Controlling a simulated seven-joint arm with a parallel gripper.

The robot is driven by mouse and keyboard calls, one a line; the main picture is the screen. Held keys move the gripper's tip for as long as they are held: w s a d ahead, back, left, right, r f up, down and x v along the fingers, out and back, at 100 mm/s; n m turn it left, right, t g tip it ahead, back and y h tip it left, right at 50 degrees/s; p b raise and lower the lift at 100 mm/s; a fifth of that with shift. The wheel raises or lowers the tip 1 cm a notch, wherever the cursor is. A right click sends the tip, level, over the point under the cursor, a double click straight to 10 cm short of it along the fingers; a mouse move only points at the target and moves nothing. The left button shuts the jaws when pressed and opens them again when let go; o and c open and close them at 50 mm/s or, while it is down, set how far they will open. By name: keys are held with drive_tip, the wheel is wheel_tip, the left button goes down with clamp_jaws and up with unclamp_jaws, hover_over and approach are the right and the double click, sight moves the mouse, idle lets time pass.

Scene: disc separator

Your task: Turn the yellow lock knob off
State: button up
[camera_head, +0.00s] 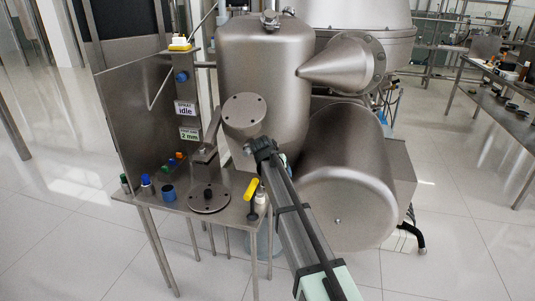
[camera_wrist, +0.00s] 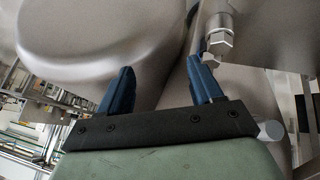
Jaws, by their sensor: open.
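A yellow knob with a slanted handle (camera_head: 252,188) stands on a dark base at the front right of the steel bench, in the head view. It looks like the lock knob. It is not recognisable in the wrist view. My gripper is at the far end of my arm, mostly hidden behind it in the head view. In the wrist view my gripper (camera_wrist: 160,78) shows two blue fingers spread apart with nothing between them. Behind the fingers are large grey metal surfaces. A metal hex fitting (camera_wrist: 218,40) is close beside the right finger.
The steel bench (camera_head: 235,212) carries a round flanged base (camera_head: 209,198), a blue cup (camera_head: 168,192) and several small coloured buttons. A large tank (camera_head: 265,75) and a drum (camera_head: 345,180) crowd the space around my arm.

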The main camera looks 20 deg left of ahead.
drive_tip(key=s+a+r+t+h, duration=0.1)
drive_tip(key=s+a+r+t, duration=0.35)
drive_tip(key=a, duration=0.85)
drive_tip(key=w+d, duration=0.3)
drive_tip(key=w, duration=0.3)
drive_tip(key=w+d+f+g, duration=0.1)
drive_tip(key=w+d, duration=0.1)
drive_tip(key=w, duration=0.5)
drive_tip(key=shift+d+f, duration=0.3)
drive_tip(key=shift+d, duration=0.1)
drive_tip(key=shift+w+g, duration=0.1)
drive_tip(key=shift+g, duration=0.15)
drive_tip(key=shift+c, duration=0.3)
